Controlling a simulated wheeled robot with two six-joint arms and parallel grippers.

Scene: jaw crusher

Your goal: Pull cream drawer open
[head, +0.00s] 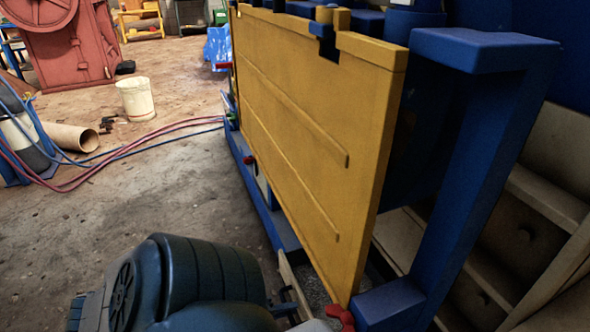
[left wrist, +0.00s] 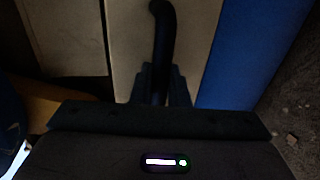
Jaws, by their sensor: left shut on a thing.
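In the left wrist view a cream drawer front (left wrist: 205,35) carries a curved black handle (left wrist: 162,28). My left gripper (left wrist: 162,88) is shut on this handle, with a dark finger on either side of it. In the head view my dark left arm fills the bottom, and its fingertips and the handle are hidden. A narrow cream edge (head: 291,288) shows just beyond the arm, with grey speckled material beside it, below the yellow panel (head: 310,130). I cannot tell how far the drawer stands out. My right gripper is not in view.
The yellow panel and a blue frame (head: 480,150) rise close on the right. A small red knob (head: 340,317) is near the panel's lower corner. A white bucket (head: 138,99), a cardboard tube (head: 72,136) and red and blue hoses lie farther off. The concrete floor at left is mostly clear.

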